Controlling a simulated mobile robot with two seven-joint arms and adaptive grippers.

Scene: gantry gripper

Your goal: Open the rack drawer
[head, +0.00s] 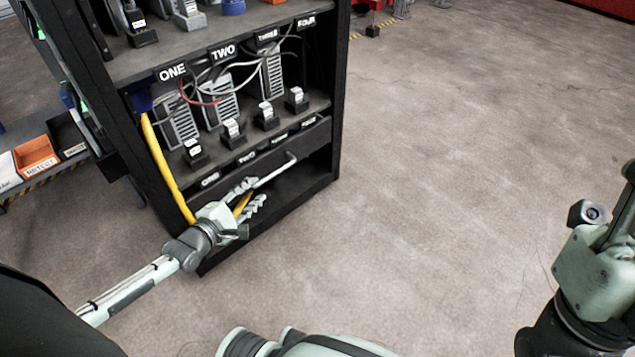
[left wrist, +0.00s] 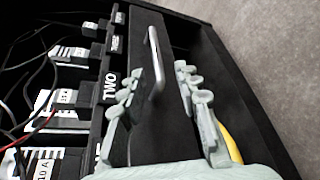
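The black rack (head: 335,95) stands at the left of the head view. Its drawer (head: 315,138) is a dark panel below the lower labelled shelf and looks flush with the frame. The silver bar handle (head: 275,172) runs along its front and also shows in the left wrist view (left wrist: 154,60). My left gripper (head: 256,191) is open at the handle's near end. In the left wrist view its fingers (left wrist: 157,80) lie on either side of the handle, with gaps visible. Contact cannot be told. My right arm shows at the right edge, without its fingers.
A yellow hose (head: 163,165) runs down the rack's left side, and yellow shows behind my left gripper. Black units with white tops (head: 233,130) and loose cables fill the shelf above. An orange bin (head: 35,155) stands left. The floor (head: 430,180) right of the rack is clear.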

